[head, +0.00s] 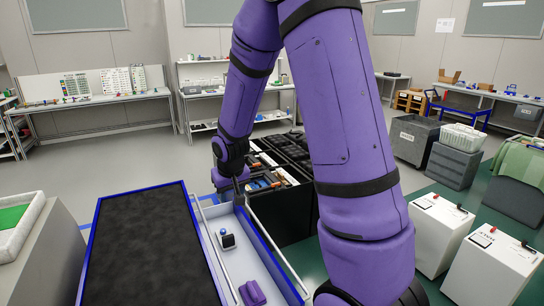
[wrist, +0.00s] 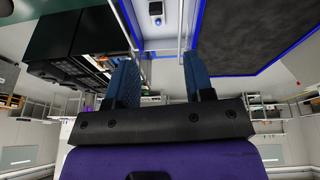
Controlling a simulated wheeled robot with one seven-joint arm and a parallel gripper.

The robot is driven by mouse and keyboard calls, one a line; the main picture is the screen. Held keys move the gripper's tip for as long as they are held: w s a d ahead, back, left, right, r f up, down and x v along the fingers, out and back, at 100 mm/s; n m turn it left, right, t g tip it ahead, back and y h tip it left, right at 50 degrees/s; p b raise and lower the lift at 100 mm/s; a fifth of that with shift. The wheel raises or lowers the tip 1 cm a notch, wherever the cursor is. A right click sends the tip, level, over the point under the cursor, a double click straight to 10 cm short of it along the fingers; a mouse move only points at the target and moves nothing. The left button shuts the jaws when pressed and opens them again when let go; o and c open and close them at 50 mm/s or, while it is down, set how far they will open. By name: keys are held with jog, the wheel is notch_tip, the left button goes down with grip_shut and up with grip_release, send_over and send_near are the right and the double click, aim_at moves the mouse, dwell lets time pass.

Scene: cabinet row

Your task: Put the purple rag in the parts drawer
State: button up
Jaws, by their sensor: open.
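The open parts drawer (head: 270,250) is a pale tray with blue edges, to the right of a black-topped cabinet. The purple rag (head: 253,292), a small folded bundle, lies inside it near the bottom of the head view. My gripper (head: 238,194) is over the drawer's far end, apart from the rag. The wrist view shows my gripper (wrist: 158,60) open, with nothing between its two blue fingers. Part of the drawer (wrist: 172,28) also shows there, but the rag does not.
A small black-and-white device with a blue knob (head: 226,239) sits in the drawer between my gripper and the rag. The black cabinet top (head: 150,245) is bare. A dark open case of parts (head: 283,160) stands behind, partly hidden by my arm.

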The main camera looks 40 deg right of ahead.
jog(key=s+a+r+n+t, duration=0.1)
jog(key=s+a+r, duration=0.1)
jog(key=s+r, duration=0.55)
jog(key=s+a+r, duration=0.3)
jog(key=s+r, duration=0.2)
jog(key=r, duration=0.5)
jog(key=s+a+r, duration=0.1)
jog(key=s+r, duration=0.1)
jog(key=s, duration=0.5)
jog(key=s+a+r+n+y, duration=0.1)
jog(key=s+a+r, duration=0.1)
jog(key=s, duration=0.5)
jog(key=shift+s+a+r+t, duration=0.25)
jog(key=shift+r+t, duration=0.15)
jog(key=shift+r, duration=0.35)
jog(key=shift+w, duration=0.1)
